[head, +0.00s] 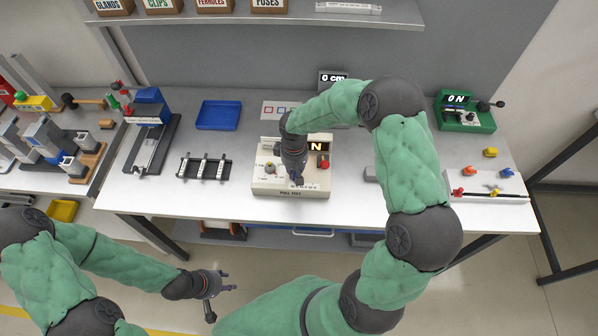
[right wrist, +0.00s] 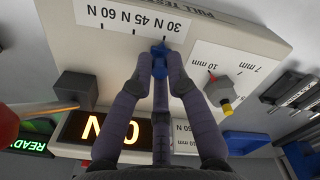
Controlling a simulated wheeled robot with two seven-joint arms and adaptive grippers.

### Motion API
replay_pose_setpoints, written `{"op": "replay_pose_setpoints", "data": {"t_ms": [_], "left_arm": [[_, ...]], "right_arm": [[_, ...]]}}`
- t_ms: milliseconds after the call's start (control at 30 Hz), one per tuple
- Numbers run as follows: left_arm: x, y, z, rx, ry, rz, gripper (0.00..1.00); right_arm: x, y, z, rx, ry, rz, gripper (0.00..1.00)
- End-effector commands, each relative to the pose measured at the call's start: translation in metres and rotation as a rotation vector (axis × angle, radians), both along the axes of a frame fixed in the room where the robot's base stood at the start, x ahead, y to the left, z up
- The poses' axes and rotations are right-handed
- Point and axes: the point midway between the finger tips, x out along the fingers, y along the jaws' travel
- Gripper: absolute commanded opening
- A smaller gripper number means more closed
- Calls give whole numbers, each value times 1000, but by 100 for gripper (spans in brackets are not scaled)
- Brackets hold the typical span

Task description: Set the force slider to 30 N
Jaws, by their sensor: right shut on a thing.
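The pull tester (head: 262,183) is a cream box on the table, with a lit display (head: 317,146), a red knob (head: 323,163) and a printed scale. In the right wrist view the scale label (right wrist: 135,20) is upside down and reads 30 N, 45 N and 60 N. A small blue slider knob (right wrist: 159,50) sits beside the scale, near its 30 N end. My right gripper (head: 296,181) reaches down over the tester, its fingertips (right wrist: 160,73) closed around the blue knob. My left gripper (head: 230,281) is open and empty in front of the table.
A blue tray (head: 218,115) and a black rack (head: 204,167) lie left of the tester. A yellow-tipped knob (right wrist: 222,95) is on the tester, beside my fingers.

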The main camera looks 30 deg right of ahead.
Motion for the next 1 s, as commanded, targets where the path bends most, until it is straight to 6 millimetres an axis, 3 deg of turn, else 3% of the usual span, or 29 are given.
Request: {"op": "replay_pose_setpoints", "data": {"t_ms": [33, 67, 133, 567, 667, 1000], "left_arm": [[0, 0, 0, 0, 0, 0, 40], [0, 0, 0, 0, 0, 0, 40], [0, 0, 0, 0, 0, 0, 40], [0, 0, 0, 0, -1, 0, 40], [0, 0, 0, 0, -1, 0, 40], [0, 0, 0, 0, 0, 0, 40]], "right_arm": [[2, 2, 1, 4, -7, 1, 0], [2, 2, 1, 4, -7, 1, 19], [2, 2, 1, 4, -7, 1, 39], [2, 1, 6, 1, -5, 2, 41], [2, 1, 17, 1, -7, 2, 41], [3, 1, 83, 1, -9, 1, 41]]}}
